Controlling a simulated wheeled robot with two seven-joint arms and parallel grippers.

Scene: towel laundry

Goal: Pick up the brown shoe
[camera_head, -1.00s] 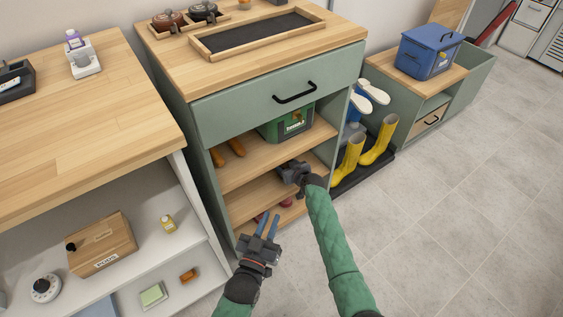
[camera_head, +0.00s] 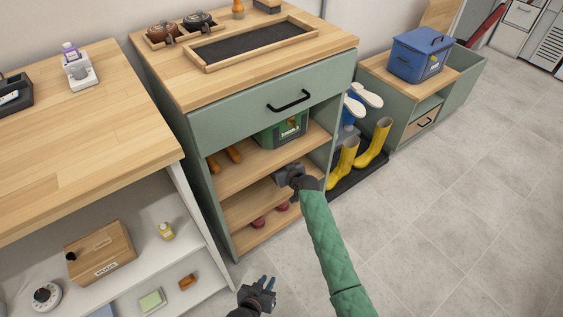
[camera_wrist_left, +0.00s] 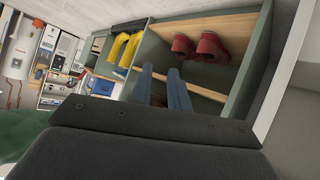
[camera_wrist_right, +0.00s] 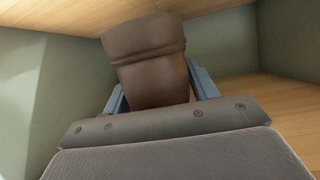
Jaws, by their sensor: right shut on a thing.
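The brown shoe (camera_wrist_right: 148,60) fills the middle of the right wrist view, between the two blue fingers of my right gripper (camera_wrist_right: 158,92). It is inside a compartment with wooden shelves and green walls. In the head view my right gripper (camera_head: 284,175) reaches into the green cabinet's shelves, and the shoe is hidden there. My left gripper (camera_head: 267,283) is empty, low in front of the cabinet. Its two blue fingers (camera_wrist_left: 161,88) stand apart in the left wrist view.
The green cabinet (camera_head: 222,119) has a closed drawer above its shelves. Red shoes (camera_wrist_left: 200,47) stand on its bottom shelf and orange-brown items (camera_head: 233,155) on the upper one. Yellow boots (camera_head: 374,142) stand to the right. Grey floor (camera_head: 430,230) is clear in front.

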